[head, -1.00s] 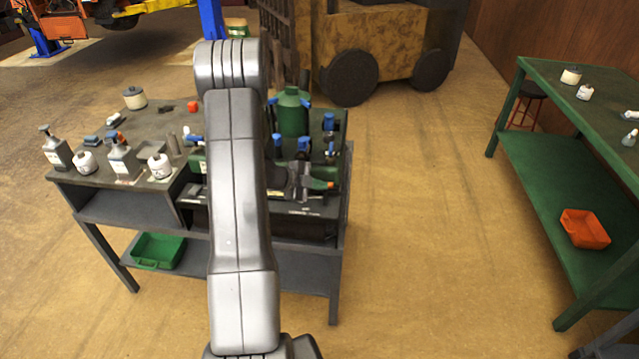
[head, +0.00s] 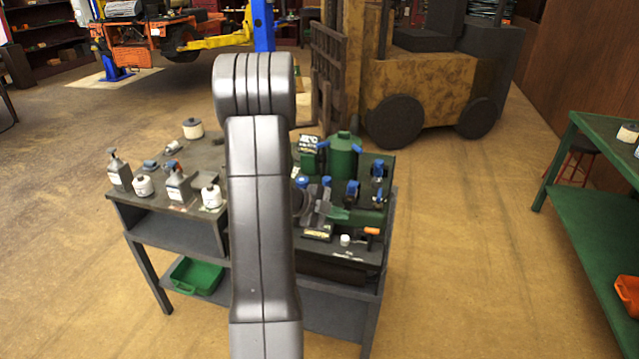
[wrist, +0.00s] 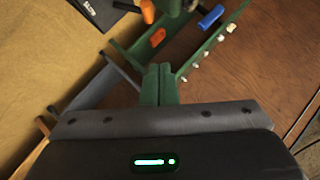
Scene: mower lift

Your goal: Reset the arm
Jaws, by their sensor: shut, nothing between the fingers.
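My gripper (head: 338,213) shows in the head view as a dark body with green fingers, just right of my grey arm and in front of the cluttered workbench top. In the wrist view my gripper (wrist: 160,84) has its two green fingers pressed together, with nothing between them. My arm rises through the middle of the head view and hides part of the workbench (head: 140,222).
The workbench carries a green canister (head: 343,158), several bottles and small tools. A green tray (head: 196,276) sits on its lower shelf. A rusty forklift (head: 420,70) stands behind. A green table (head: 600,230) is at right. Floor between them is clear.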

